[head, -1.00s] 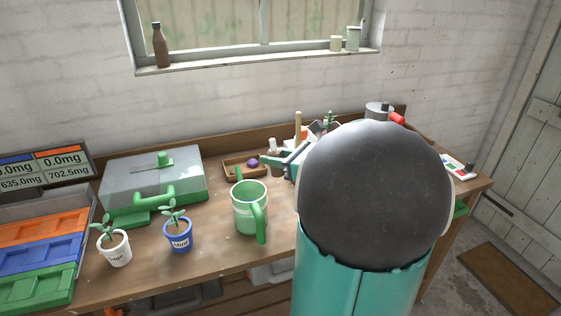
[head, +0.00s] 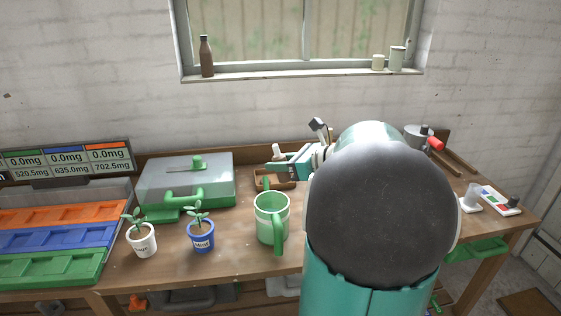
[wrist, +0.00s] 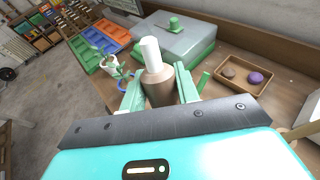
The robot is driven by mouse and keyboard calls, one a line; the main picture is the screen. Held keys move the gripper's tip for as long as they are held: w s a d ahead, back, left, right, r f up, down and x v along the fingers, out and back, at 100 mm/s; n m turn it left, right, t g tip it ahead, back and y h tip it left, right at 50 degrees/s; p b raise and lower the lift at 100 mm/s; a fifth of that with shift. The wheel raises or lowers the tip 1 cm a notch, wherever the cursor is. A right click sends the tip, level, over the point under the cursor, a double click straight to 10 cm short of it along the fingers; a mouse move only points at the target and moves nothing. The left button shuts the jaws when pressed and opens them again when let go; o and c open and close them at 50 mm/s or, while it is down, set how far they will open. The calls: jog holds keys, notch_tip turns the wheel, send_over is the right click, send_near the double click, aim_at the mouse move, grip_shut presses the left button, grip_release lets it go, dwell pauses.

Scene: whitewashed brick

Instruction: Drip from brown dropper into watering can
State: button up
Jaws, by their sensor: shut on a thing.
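The brown dropper (wrist: 160,88) is a small brown bottle with a white top, upright between the fingers of my gripper (wrist: 160,84) in the wrist view. My gripper is shut on it. In the head view only the dropper's white top (head: 277,151) shows clearly, beside the teal finger end of my gripper (head: 280,166). The watering can (head: 268,222) is light green, upright on the bench, with its handle towards me. The dropper is held behind the can, over or near the wooden tray, apart from the can.
The wooden tray (wrist: 237,88) holds a brown and a purple lump. A green-and-grey case (head: 186,192), white pot (head: 142,240) and blue pot (head: 201,236) stand left of the can, with coloured bins (head: 50,240) farther left. A white tray with small items (head: 500,201) lies right.

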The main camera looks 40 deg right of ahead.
jog(key=shift+s+f+g, duration=0.2)
jog(key=shift+f+g, duration=0.05)
jog(key=shift+g, duration=0.05)
notch_tip(320, 180, down, 7)
jog(key=s+g+h, duration=0.2)
jog(key=g, duration=0.3)
jog(key=shift+d+r+g, duration=0.15)
jog(key=shift+d+g, duration=0.15)
jog(key=shift+g, duration=0.1)
jog(key=shift+s+d+r+g+h, duration=0.15)
jog(key=shift+r+g+h, duration=0.1)
jog(key=shift+g, duration=0.65)
jog(key=shift+s+r+g+h, duration=0.15)
jog(key=shift+r+g+h, duration=0.1)
jog(key=shift+g, duration=0.65)
jog(key=shift+f, duration=0.1)
dwell(0.7)
